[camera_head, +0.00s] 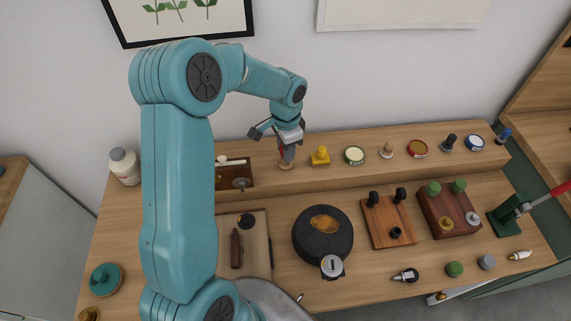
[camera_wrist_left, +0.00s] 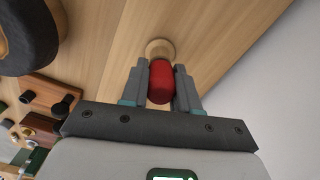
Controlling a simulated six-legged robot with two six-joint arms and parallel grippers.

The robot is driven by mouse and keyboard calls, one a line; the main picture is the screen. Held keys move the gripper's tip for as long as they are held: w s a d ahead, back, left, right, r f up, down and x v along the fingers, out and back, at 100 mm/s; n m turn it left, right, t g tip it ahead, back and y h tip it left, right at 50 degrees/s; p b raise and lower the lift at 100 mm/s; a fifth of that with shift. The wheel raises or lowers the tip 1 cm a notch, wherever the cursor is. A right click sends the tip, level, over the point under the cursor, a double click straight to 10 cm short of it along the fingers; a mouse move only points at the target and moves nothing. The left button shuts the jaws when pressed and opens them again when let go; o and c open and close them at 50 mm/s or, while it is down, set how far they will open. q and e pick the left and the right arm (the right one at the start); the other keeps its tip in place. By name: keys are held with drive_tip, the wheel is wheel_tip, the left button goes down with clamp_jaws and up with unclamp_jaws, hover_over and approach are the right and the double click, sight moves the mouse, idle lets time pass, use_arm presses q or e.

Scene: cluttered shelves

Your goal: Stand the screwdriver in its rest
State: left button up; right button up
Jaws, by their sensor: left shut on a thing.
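My left gripper (camera_head: 288,153) is over the raised back shelf, pointing down. In the wrist view the gripper (camera_wrist_left: 161,88) is shut on a red rounded handle (camera_wrist_left: 160,82), which I take for the screwdriver, seen nearly end-on. A small round wooden piece (camera_wrist_left: 159,47), probably the rest, lies just beyond the handle; it also shows under the fingers in the head view (camera_head: 286,166). The screwdriver's shaft is hidden, and I cannot tell whether its tip is inside the wooden piece. My right gripper is out of view.
A black round pot (camera_head: 322,235) stands below in front. The wall is close behind.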

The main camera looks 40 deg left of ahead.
use_arm(q)
drive_tip(key=shift+f, duration=0.2)
idle(0.7)
drive_tip(key=o, duration=1.1)
drive_tip(key=shift+r, duration=0.1)
wheel_tip(320, 180, up, 16)
